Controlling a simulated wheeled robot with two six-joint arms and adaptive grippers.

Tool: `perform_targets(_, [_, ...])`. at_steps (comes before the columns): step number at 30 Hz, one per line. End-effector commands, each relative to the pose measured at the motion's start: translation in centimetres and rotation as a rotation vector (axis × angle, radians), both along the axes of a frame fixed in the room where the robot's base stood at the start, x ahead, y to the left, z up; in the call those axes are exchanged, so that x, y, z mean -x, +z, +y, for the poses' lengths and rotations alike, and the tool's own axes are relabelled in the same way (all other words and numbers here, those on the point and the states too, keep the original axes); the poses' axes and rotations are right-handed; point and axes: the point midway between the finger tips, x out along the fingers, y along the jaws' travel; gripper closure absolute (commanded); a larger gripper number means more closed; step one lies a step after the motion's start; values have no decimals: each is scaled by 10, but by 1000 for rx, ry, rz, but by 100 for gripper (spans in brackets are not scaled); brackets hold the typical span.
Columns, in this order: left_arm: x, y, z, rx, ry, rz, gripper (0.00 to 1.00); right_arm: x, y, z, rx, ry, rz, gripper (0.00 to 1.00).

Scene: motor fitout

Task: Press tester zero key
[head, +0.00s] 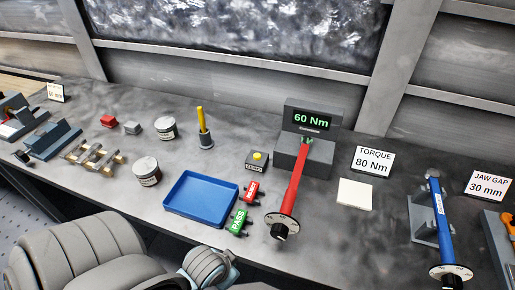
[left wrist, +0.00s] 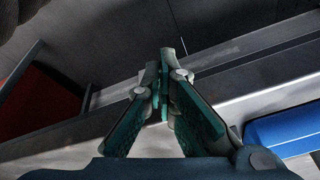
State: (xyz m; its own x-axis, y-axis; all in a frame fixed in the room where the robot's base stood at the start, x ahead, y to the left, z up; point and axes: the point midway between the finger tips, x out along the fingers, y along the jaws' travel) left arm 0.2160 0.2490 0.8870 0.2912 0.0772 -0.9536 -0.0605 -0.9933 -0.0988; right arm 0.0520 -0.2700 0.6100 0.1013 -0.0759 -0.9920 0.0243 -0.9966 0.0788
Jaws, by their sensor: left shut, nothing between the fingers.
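The tester (head: 304,150) is a grey block on the bench with a green "60 Nm" readout (head: 311,119). A dark key box (head: 250,163) with a yellow button (head: 258,156) and a small white label, too small to read surely, stands left of it. A red torque wrench (head: 297,185) lies from the tester toward the bench's front edge. My left arm comes in at the lower left of the head view, well short of the button. In the left wrist view my left gripper (left wrist: 165,75) is shut and empty near the bench edge.
A blue tray (head: 168,206), also in the left wrist view (left wrist: 285,129), lies between my left arm and the key box. Red (head: 252,191) and green PASS (head: 239,222) tags lie nearby. A yellow-handled tool (head: 201,120) stands upright behind. A blue wrench (head: 440,220) is right.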

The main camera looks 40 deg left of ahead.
Motion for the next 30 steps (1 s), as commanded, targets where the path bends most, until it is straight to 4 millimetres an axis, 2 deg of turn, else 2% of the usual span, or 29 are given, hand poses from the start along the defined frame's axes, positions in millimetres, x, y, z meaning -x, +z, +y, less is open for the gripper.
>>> perform_targets(1, [1,37,-2,0,-4,-16,100,0,17,0,0,0,0,44])
perform_targets(3, [8,82,-5,0,-10,-32,100,0,30,0,0,0,0,44])
perform_targets(5, [-28,77,21,-120,-39,-137,100,-1,22,0,0,0,-1,44])
perform_targets(6, [-49,83,37,-200,-63,-207,100,0,20,0,-1,0,-1,44])
perform_targets(8, [-80,97,59,-325,-105,-308,100,0,19,1,-1,0,0,44])
perform_targets(11, [-130,133,89,-554,-195,-470,100,0,18,1,-1,0,1,44])
perform_targets(14, [-176,180,109,-815,-317,-620,100,0,18,2,-2,-1,1,44])
perform_targets(15, [-193,203,113,-933,-377,-677,100,0,18,2,-3,-1,1,44])
perform_targets(17, [-218,237,113,-1124,-483,-754,100,0,18,3,-4,-1,1,44])
perform_targets(18, [-233,261,109,-1266,-568,-800,100,0,18,3,-4,-2,1,44])
perform_targets(20, [-255,294,96,-1498,-719,-855,100,0,18,3,-4,-2,1,44])
perform_targets(21, [-271,313,82,-1677,-850,-876,100,0,18,3,-5,-2,1,44])
perform_targets(23, [-295,332,54,-1987,-1118,-865,100,0,18,3,-5,-2,1,44])
perform_targets(24, [-313,330,34,-2228,-1382,-798,100,0,18,3,-5,-2,1,44])
perform_targets(25, [-327,318,25,-2395,-1626,-699,100,0,18,3,-5,-2,1,44])
perform_targets(26, [-338,299,26,2450,1828,557,100,1,18,3,-5,-2,1,44])
perform_targets(27, [-346,274,38,2220,1858,349,100,1,17,3,-5,-2,2,44])
perform_targets(30, [-352,231,84,1802,1920,28,100,1,17,3,-4,-2,2,44])
